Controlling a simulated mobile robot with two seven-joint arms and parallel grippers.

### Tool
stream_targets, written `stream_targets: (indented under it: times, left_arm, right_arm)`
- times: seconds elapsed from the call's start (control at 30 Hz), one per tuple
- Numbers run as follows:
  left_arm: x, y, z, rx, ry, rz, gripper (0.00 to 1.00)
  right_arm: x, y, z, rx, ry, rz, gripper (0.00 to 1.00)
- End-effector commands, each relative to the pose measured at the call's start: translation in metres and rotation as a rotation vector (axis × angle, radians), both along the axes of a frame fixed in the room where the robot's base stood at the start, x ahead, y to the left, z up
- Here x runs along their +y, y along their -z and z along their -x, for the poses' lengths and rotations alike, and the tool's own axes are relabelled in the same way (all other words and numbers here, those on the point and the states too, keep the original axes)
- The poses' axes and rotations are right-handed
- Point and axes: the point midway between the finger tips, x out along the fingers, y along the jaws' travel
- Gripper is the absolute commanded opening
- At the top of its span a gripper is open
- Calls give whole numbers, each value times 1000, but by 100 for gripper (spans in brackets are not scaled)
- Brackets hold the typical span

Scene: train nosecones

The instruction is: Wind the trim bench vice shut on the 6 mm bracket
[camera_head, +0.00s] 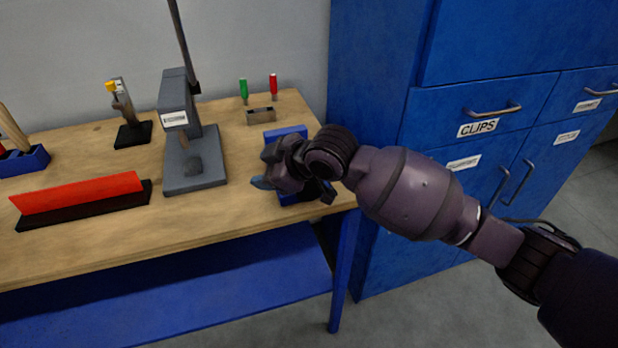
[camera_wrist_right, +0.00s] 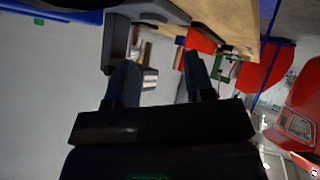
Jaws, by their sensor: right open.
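A blue bench vice (camera_head: 286,133) stands near the right front corner of the wooden bench, partly hidden behind my right gripper. Only its blue upper edge and some blue lower down show. My right gripper (camera_head: 262,182) is in front of and over the vice, its dark fingers pointing left. In the right wrist view the two fingers (camera_wrist_right: 160,80) stand well apart with nothing clearly held between them. I cannot tell whether it touches the vice. The vice handle, the jaw gap and the 6 mm bracket cannot be made out. My left gripper is not in view.
A grey press (camera_head: 195,165) stands left of the vice. A red bar on a black base (camera_head: 80,200) lies at front left. Behind the vice is a small holder (camera_head: 261,116) with green and red handled tools nearby. A blue cabinet (camera_head: 370,90) stands close on the right.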

Motion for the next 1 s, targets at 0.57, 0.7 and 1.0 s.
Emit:
stream_targets:
  times: [0.57,0.7,1.0]
  left_arm:
    - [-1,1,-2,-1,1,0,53]
    - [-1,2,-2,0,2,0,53]
    - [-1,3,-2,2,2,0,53]
  right_arm:
    - [-47,-35,-10,210,-319,739,49]
    - [-67,-56,-13,266,-351,852,49]
    - [-81,-67,-14,315,-372,923,49]
